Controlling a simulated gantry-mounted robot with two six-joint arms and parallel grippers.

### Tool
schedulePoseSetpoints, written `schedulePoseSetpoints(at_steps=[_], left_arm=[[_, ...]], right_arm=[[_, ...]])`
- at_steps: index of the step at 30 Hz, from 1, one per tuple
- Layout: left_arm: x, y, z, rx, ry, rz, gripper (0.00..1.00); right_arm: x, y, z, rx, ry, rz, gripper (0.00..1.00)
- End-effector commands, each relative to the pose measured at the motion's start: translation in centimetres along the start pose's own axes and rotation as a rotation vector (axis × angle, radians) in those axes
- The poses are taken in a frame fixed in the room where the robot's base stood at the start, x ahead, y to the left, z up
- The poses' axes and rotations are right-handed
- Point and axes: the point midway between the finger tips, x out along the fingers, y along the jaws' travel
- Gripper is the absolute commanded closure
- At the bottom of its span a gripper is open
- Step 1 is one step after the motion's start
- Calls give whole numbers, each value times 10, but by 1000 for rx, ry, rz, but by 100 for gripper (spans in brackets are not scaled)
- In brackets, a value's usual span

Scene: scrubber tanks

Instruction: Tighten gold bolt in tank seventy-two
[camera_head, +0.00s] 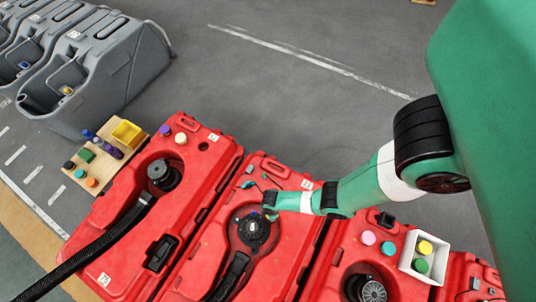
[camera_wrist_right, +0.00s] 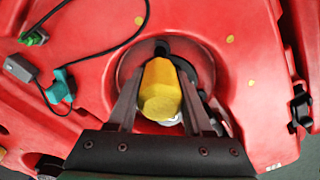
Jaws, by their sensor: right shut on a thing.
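My right arm comes in from the right in the head view, and its gripper (camera_head: 270,208) is over the middle red tank (camera_head: 283,195), beside a black round cap (camera_head: 254,230) in the tank's recess. A small label (camera_head: 307,184) is on this tank, too small to read surely. In the right wrist view, my right gripper (camera_wrist_right: 162,105) is shut on a gold bolt (camera_wrist_right: 161,88) with a faceted head. The bolt stands over the round recess; its lower end is hidden, so I cannot tell how deep it sits. My left gripper is not in view.
Another red tank (camera_head: 212,165) stands to the left with a black hose (camera_head: 105,240). A wooden board (camera_head: 112,160) with coloured pieces lies left of it. A white box (camera_head: 420,240) with coloured lids sits on the right tank. Cables with connectors (camera_wrist_right: 60,85) lie left of the recess.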

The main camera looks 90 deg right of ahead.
Motion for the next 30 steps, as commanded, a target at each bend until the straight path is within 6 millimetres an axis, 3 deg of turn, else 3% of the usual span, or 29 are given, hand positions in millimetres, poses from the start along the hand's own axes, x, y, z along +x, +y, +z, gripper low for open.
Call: schedulePoseSetpoints(at_steps=[30], left_arm=[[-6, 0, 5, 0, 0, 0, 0]], right_arm=[[9, 0, 0, 0, 1, 1, 100]])
